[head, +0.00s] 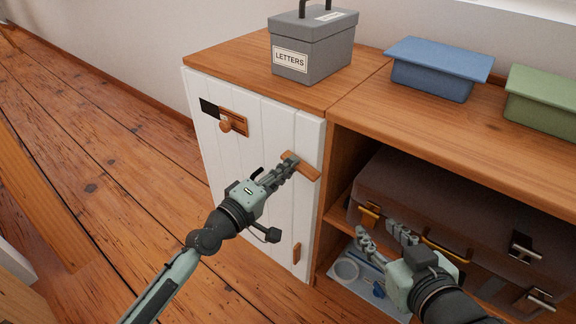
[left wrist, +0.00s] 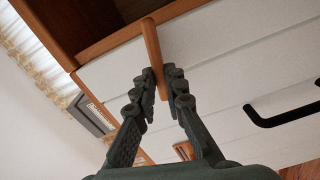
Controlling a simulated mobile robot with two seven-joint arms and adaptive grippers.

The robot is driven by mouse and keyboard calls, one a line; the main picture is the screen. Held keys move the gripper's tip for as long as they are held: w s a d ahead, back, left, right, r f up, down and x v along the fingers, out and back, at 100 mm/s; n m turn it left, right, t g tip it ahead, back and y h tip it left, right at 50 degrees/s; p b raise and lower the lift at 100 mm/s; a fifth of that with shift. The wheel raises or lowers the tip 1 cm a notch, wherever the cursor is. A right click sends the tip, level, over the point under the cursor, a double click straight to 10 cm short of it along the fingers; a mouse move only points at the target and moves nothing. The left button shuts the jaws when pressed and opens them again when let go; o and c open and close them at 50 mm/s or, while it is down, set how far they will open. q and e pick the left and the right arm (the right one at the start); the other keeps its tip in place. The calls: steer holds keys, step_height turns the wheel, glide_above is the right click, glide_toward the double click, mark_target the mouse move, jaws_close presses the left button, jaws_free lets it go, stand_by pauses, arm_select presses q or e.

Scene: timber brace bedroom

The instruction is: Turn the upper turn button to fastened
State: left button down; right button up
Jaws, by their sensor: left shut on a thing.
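The upper turn button (head: 309,173) is a narrow wooden bar near the right edge of the white cabinet door (head: 240,165). In the head view it lies roughly crosswise, sloping down to the right. In the left wrist view the upper turn button (left wrist: 151,42) reaches across the door edge onto the wooden frame. My left gripper (head: 291,160) is shut on it, with one finger on each side in the left wrist view (left wrist: 160,78). The lower turn button (head: 297,253) stands upright on the door. My right gripper (head: 383,237) is open and empty before the shelf.
A wooden latch with a knob (head: 232,122) sits at the door's upper left. A black handle (left wrist: 285,115) is on the door. A brown suitcase (head: 440,205) and a light tray (head: 350,285) fill the shelves. A grey letters box (head: 312,48) and blue bin (head: 438,70) stand on top.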

arm_select(q)
steer(key=shift+f+n, duration=0.1)
steer(key=shift+n, duration=0.9)
steer(key=c, duration=1.6)
jaws_free()
steer(key=v, duration=1.2)
